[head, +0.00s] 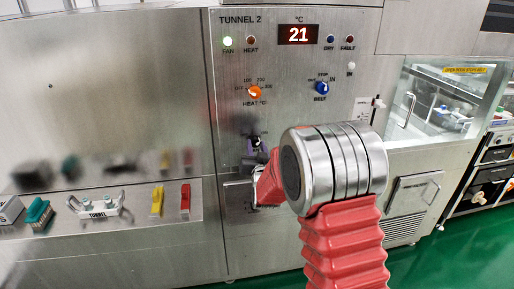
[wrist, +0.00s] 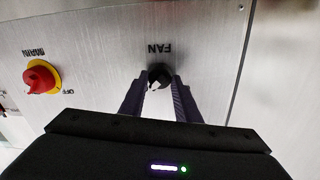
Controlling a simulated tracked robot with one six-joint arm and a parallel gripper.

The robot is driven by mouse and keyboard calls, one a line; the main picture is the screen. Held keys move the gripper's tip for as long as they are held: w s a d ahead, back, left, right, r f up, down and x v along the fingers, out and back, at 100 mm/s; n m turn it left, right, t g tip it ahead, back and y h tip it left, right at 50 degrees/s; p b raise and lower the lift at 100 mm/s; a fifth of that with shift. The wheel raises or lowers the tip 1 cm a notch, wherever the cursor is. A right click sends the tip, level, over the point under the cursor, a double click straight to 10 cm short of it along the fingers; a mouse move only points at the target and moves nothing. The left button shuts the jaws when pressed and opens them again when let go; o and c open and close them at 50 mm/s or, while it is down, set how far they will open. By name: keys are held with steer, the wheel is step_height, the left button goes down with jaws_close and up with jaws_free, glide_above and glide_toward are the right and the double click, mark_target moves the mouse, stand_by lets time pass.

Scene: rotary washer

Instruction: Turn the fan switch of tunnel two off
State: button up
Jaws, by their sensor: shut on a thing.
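My gripper (wrist: 160,82) is shut on this knob, one dark finger on each side. In the head view my gripper (head: 254,148) is at the panel below the heat knob, and my red and silver arm hides part of the panel there.
The red and yellow MAIN switch (wrist: 42,77) is beside the fan switch in the wrist view. The orange heat knob (head: 255,92) and blue belt knob (head: 322,88) are above my gripper. A ledge (head: 140,208) with brushes and small tools runs along the left.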

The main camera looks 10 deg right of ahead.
steer(key=c, duration=0.3)
steer(key=shift+d, duration=0.25)
steer(key=shift+c, duration=0.5)
steer(key=shift+a, duration=0.15)
steer(key=shift+n, duration=0.3)
steer(key=n, duration=0.2)
steer(key=shift+f+n, duration=0.1)
steer(key=shift+n, duration=0.2)
steer(key=n, duration=0.5)
steer(key=shift+a+n+t, duration=0.1)
steer(key=shift+n+t, duration=0.2)
steer(key=n, duration=0.5)
steer(key=shift+a+f+n+y, duration=0.1)
steer(key=shift+f+n+y, duration=0.05)
steer(key=shift+n+y, duration=0.25)
steer(key=shift+f+n, duration=0.1)
steer(key=shift+n, duration=2)
steer(key=shift+a, duration=0.1)
